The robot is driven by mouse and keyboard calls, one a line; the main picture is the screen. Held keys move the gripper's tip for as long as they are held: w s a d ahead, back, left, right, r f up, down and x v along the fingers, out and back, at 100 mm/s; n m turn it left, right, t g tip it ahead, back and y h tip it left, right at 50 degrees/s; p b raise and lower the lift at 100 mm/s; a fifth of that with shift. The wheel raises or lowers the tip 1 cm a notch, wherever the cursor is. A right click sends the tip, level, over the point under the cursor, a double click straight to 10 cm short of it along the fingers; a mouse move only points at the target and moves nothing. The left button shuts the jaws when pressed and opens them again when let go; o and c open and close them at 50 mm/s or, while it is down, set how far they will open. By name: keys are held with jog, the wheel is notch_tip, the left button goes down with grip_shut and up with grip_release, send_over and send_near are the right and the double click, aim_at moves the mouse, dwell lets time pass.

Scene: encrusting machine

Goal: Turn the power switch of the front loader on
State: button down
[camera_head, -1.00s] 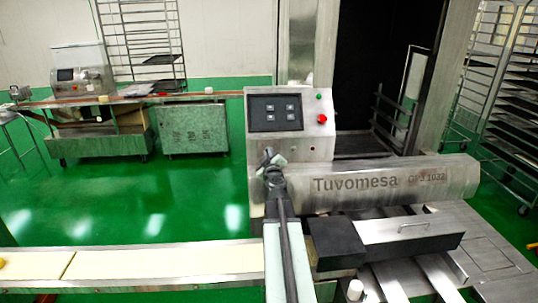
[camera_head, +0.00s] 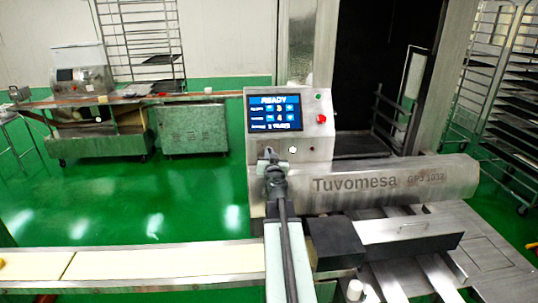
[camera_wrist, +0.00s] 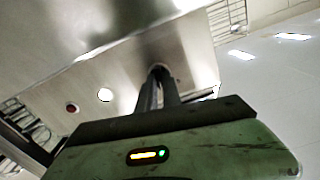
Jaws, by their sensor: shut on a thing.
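The front loader (camera_head: 392,183) is a steel machine marked "Tuvomesa GPJ 1032". Its control box (camera_head: 317,144) carries a lit blue screen (camera_head: 275,113) reading "READY". My gripper (camera_head: 268,154) is at the lower left of the control box face, below the screen. In the wrist view, my gripper (camera_wrist: 158,73) has its fingers together against the steel panel (camera_wrist: 185,50), shut on the power switch. The switch itself is mostly hidden by the fingers.
A red button (camera_head: 322,118) and a small green light (camera_head: 320,97) are right of the screen. A white round part (camera_head: 292,150) is right of my gripper. A conveyor belt (camera_head: 150,261) runs at lower left. Green floor (camera_head: 150,205) is clear behind it.

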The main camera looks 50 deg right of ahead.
jog(key=m, duration=0.3)
jog(key=shift+s+m, duration=0.1)
jog(key=shift+m, duration=0.2)
jog(key=shift+f+m, duration=0.1)
jog(key=shift+m, duration=1.6)
jog(key=c, duration=1.5)
grip_release()
jog(key=shift+d, duration=0.1)
